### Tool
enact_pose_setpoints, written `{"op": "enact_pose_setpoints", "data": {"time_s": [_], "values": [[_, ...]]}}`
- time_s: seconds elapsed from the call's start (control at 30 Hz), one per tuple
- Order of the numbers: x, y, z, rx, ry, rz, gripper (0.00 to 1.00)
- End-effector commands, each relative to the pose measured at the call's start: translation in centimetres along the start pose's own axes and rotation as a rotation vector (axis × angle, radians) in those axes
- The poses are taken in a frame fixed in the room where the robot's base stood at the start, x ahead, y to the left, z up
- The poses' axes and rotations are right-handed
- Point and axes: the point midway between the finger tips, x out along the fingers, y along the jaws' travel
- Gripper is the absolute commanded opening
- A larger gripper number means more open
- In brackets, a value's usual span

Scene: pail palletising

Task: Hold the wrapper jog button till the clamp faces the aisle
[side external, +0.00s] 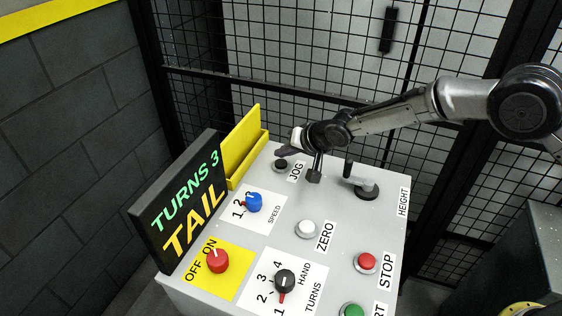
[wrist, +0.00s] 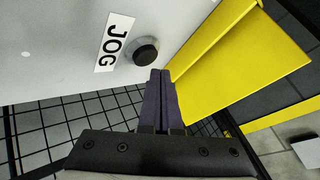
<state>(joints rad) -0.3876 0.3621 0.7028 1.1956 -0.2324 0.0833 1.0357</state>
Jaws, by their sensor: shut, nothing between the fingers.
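The black jog button (side external: 280,163) sits beside its JOG label at the far end of the grey control panel (side external: 334,203). It also shows in the wrist view (wrist: 146,53), with its grey collar around it. My gripper (side external: 281,151) is shut and empty, with its dark fingers over the jog button in the side view. In the wrist view the fingertips (wrist: 160,73) lie just beside the button's lower right edge. I cannot tell whether they touch it. The display (side external: 190,205) reads TURNS 3 TAIL. The clamp is not in view.
A yellow holder (side external: 243,148) stands close to the left of the button. A black HEIGHT lever (side external: 366,188) rises to its right. Blue, red and black knobs and white, red and green buttons fill the nearer panel. Black mesh fencing (side external: 280,60) stands behind.

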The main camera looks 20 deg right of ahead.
Motion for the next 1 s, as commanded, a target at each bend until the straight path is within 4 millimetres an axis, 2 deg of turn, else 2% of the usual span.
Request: {"op": "enact_pose_setpoints", "data": {"time_s": [1.0], "values": [[0.61,0.44,0.45,-0.001,0.000,0.000,0.00]]}}
